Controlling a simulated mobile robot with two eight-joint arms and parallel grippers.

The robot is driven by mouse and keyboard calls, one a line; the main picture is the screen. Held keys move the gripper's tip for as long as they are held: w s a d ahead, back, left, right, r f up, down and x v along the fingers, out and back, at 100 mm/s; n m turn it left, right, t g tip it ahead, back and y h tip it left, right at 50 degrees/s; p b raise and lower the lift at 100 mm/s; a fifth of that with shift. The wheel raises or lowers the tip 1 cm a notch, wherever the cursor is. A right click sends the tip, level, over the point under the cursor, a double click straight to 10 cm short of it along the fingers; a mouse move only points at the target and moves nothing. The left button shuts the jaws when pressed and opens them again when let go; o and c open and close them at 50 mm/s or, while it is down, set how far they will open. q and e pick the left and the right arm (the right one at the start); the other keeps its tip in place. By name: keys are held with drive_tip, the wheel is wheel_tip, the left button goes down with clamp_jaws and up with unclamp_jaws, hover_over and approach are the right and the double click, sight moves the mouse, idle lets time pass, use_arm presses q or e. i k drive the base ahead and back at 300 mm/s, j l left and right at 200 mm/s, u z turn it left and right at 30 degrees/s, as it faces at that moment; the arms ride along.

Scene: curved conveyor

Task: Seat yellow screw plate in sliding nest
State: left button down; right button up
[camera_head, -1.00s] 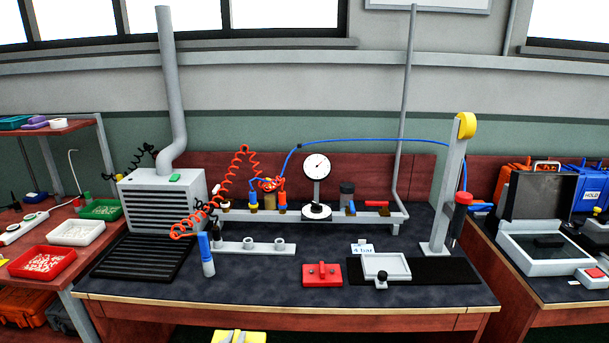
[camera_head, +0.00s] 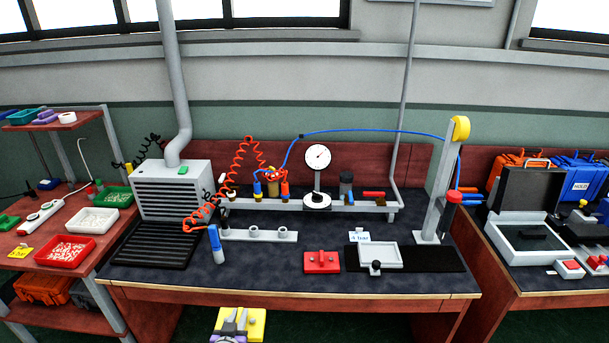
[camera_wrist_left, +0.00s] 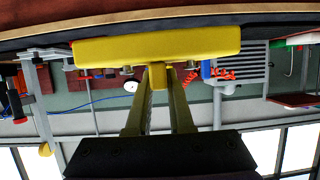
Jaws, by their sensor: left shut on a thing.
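The yellow screw plate (camera_head: 256,327) is at the bottom edge of the head view, in front of the bench, partly cut off. My left gripper (camera_head: 237,325) is shut on it. In the left wrist view the yellow plate (camera_wrist_left: 200,43) spans the ends of the gripper fingers (camera_wrist_left: 158,78), with small metal screws showing on its side. The sliding nest (camera_head: 381,255), a light grey rectangular frame with a black knob at its front, sits empty on a black strip at the bench's right. The plate is apart from it, to the left and nearer me. My right gripper is not seen.
A red block (camera_head: 321,263) stands just left of the nest. A grey post (camera_head: 438,190) with a red-capped tool rises behind it to the right. A blue-and-white bottle (camera_head: 216,244) and a grey rail (camera_head: 259,235) are further left. The bench's front strip is clear.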

sight(374, 255)
drive_tip(key=i+z, duration=0.35)
drive_tip(key=i+j+z, duration=0.2)
drive_tip(key=i+z, duration=0.2)
drive_tip(key=i+j+z, duration=0.35)
drive_tip(key=i, duration=0.15)
